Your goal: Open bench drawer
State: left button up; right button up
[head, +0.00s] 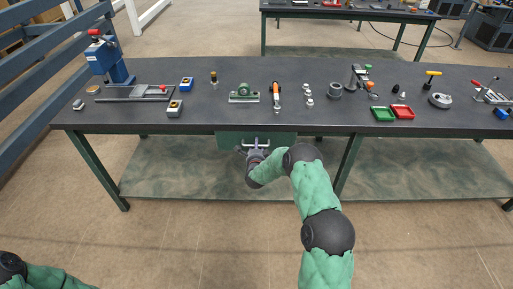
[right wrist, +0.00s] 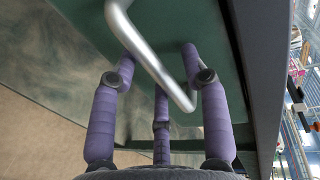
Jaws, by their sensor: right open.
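The bench drawer (head: 226,142) is a green front under the bench top, with a light metal bar handle (head: 256,144). It looks shut, flush under the table edge. My right gripper (head: 256,151) is at the handle. In the right wrist view the silver handle (right wrist: 152,62) crosses between the purple fingers of the gripper (right wrist: 160,75), against the green drawer front (right wrist: 222,70). The fingers are spread open around the bar; I cannot tell whether any touches it. My left gripper is not in view; only part of my left arm shows at the lower left.
The dark bench top (head: 210,112) carries several parts and tools, with a blue press (head: 108,60) at the left and green (head: 382,114) and red (head: 403,112) trays at the right. A lower shelf (head: 170,165) lies beneath. The floor in front is clear.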

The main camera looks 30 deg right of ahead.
grip_shut()
jog(key=f+p+v, duration=0.1)
jog(key=f+v, duration=0.1)
jog(key=v, duration=0.9)
jog(key=s+f+p+v, duration=0.1)
jog(key=f+p+v, duration=0.1)
jog(key=v, duration=1)
jog(key=shift+s+a+f, duration=0.25)
jog(key=shift+a+f, duration=0.05)
jog(key=shift+f, duration=0.2)
grip_release()
